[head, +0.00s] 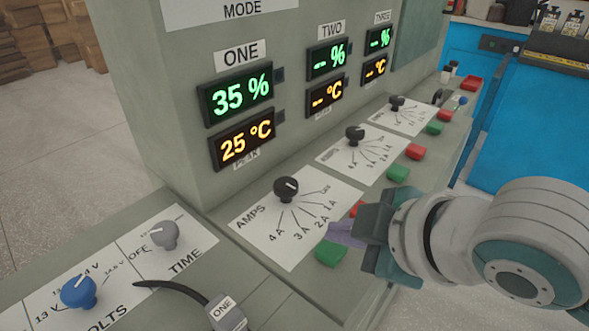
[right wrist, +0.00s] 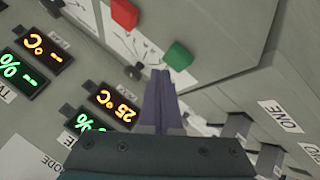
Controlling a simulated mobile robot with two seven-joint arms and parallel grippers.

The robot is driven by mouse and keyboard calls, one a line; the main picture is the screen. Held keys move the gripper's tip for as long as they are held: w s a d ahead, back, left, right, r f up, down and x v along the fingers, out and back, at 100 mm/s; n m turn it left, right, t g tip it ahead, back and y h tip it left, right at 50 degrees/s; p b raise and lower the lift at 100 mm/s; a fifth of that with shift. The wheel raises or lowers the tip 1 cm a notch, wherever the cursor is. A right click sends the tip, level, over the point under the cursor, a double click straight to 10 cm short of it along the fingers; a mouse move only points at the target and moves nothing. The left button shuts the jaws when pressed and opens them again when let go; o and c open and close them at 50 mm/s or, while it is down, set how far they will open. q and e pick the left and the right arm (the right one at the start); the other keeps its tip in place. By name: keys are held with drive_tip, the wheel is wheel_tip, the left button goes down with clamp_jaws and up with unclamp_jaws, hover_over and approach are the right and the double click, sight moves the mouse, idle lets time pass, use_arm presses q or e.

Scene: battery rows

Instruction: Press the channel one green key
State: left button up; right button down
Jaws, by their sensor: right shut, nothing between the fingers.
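The channel one green key (head: 330,253) sits on the sloped panel at the lower right of the AMPS dial. My right gripper (head: 335,232) comes in from the right, its purple fingers shut and empty, with the tips just above the green key in the picture. In the right wrist view, the shut fingertips (right wrist: 163,75) show just short of the green key (right wrist: 178,56). I cannot tell whether they touch it. The channel one red key (head: 358,209) is partly hidden by my gripper. My left gripper is not in view.
The channel one display (head: 236,94) reads 35 % and 25 °C. The AMPS dial (head: 286,188) stands left of my fingers. Channel two's green key (head: 398,173) and red key (head: 415,151) lie farther back. A cable tagged ONE (head: 224,308) lies at the front.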

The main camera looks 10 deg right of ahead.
drive_tip(key=shift+f, duration=0.15)
drive_tip(key=shift+f, duration=0.25)
drive_tip(key=shift+f, duration=0.45)
idle(0.6)
drive_tip(key=shift+r+p, duration=0.85)
